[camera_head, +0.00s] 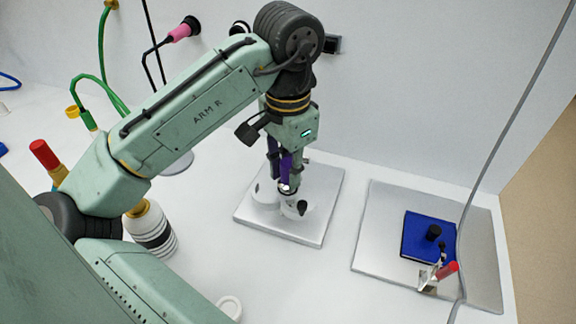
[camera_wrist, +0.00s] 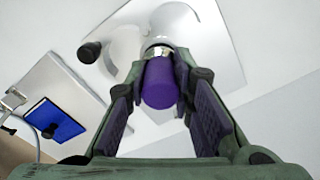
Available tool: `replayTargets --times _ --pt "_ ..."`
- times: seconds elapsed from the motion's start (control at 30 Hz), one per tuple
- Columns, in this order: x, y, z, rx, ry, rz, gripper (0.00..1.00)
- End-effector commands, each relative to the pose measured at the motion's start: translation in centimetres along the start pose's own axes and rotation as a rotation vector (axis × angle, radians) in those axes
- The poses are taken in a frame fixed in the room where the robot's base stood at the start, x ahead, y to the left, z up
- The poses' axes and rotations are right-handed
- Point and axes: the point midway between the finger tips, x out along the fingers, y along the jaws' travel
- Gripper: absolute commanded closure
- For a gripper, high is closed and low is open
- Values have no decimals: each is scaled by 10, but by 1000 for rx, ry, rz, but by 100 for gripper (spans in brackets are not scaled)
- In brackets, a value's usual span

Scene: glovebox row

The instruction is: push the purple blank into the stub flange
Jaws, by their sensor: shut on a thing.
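My gripper (camera_head: 286,180) points down over a metal plate and is shut on the purple blank (camera_wrist: 160,84). In the wrist view the blank stands between the two finger pads, with its far end at a metal ring, the stub flange (camera_wrist: 158,48). In the head view only a narrow strip of the blank (camera_head: 285,167) shows between the fingers. The flange tops a white fitting (camera_head: 268,194) with a dark knob (camera_head: 302,208). The blank meets or overlaps the flange in both views; how deep it sits cannot be told.
The metal plate (camera_head: 318,228) bears the white fitting. To the right, another metal plate (camera_head: 378,252) holds a blue block (camera_head: 415,236) and a red-handled clamp (camera_head: 447,271). A grey cable (camera_head: 502,130) crosses there. A white ribbed container (camera_head: 155,236) stands left. White bench shows between the plates.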

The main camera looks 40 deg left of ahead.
Motion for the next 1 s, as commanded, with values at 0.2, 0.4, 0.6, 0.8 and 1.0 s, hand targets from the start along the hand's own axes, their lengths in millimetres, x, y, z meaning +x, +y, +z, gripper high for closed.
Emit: replayTargets --times 0.2,0.4,0.6,0.8,1.0 --pt "6 0 0 0 0 0 100" --pt "11 0 0 0 0 1 100" --pt "14 0 0 0 0 1 75" --pt "14 0 0 0 0 1 62" --pt "14 0 0 0 0 1 55"
